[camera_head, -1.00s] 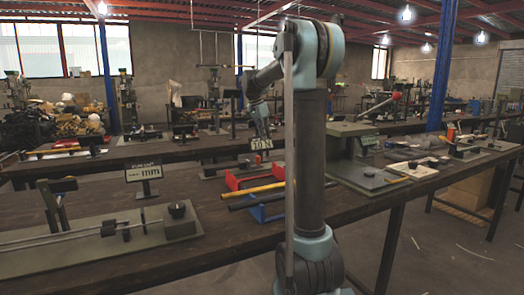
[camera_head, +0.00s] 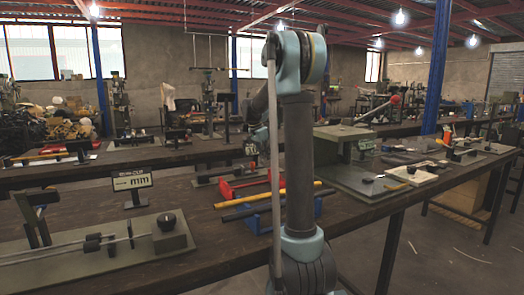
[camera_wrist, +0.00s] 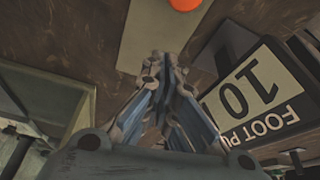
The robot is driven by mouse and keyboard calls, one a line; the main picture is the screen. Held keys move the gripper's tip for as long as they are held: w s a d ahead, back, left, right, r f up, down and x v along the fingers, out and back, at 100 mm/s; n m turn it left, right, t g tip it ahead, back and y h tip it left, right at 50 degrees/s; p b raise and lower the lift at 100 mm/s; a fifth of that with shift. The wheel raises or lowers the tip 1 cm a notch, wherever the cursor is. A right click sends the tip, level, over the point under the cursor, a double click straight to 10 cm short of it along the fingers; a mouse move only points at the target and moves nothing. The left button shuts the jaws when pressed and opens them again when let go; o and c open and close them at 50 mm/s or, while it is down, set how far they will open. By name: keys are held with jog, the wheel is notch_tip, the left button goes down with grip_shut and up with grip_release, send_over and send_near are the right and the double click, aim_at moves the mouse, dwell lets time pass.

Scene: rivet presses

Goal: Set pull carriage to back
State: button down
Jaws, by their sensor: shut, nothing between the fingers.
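A sign reading "FOOT PU…" and "10" (camera_wrist: 258,95) shows upside down at the right of the wrist view, partly cut off. I cannot clearly pick out the pull carriage in either view. My gripper (camera_wrist: 163,62) is shut and empty, left of the sign.
A red rack (camera_head: 240,188) with yellow and black rods lies on the bench. A run-out fixture (camera_head: 168,239) with its sign (camera_head: 132,181) stands at front left. A green press (camera_head: 345,150) is right of my arm. An orange-red round thing (camera_wrist: 185,4) is at the wrist view's top.

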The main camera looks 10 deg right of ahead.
jog(key=shift+s+a, duration=0.35)
jog(key=shift+a, duration=0.25)
jog(key=shift+s+a, duration=0.3)
jog(key=shift+a, duration=0.25)
jog(key=shift+s+a, duration=0.3)
jog(key=shift+a, duration=0.35)
